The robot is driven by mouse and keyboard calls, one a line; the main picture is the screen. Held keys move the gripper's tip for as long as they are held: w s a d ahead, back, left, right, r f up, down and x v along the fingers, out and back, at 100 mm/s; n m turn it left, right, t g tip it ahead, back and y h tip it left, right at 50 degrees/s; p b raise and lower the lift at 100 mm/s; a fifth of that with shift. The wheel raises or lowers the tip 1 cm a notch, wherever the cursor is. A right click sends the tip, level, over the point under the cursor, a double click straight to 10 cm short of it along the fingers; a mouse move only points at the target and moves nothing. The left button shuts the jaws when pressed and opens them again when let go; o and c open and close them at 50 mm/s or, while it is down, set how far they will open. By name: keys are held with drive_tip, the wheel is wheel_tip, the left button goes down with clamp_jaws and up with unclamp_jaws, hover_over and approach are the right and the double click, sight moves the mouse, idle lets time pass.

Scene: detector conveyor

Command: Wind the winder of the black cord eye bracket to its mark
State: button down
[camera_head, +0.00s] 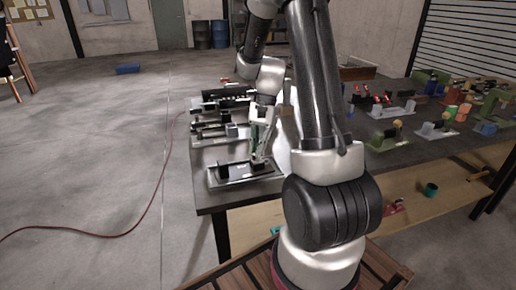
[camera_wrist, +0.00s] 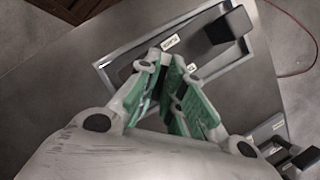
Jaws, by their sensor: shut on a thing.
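The black cord eye bracket (camera_head: 240,174) lies in a light-rimmed frame at the near left corner of the table. It has a dark upright block at each end. In the wrist view one black block (camera_wrist: 226,30) stands clear of my fingers, and small white labels show on the frame. My gripper (camera_head: 258,156) comes down at the bracket's right end. In the wrist view its green-padded fingers (camera_wrist: 168,64) are close together over the bracket, shut on the winder. The winder is mostly hidden by the fingers, and I cannot read its angle or see its mark.
More framed fixtures (camera_head: 222,131) stand behind the bracket along the table's left side. Several small devices (camera_head: 437,126) stand on the table at the right. A red cable (camera_head: 150,205) runs over the floor at the left. The table's near edge is close to the bracket.

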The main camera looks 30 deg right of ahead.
drive_tip(key=shift+w+n+g+h, duration=0.1)
drive_tip(key=shift+n+g+h, duration=0.25)
drive_tip(key=shift+n, duration=0.8)
drive_tip(key=shift+n+g+h, duration=0.25)
drive_tip(key=shift+n+g, duration=0.1)
drive_tip(key=shift+n, duration=0.8)
idle(4.1)
drive_tip(key=c, duration=1.5)
unclamp_jaws()
drive_tip(key=shift+c, duration=0.2)
drive_tip(key=shift+r, duration=0.1)
drive_tip(key=v, duration=1.2)
drive_tip(key=shift+a, duration=0.1)
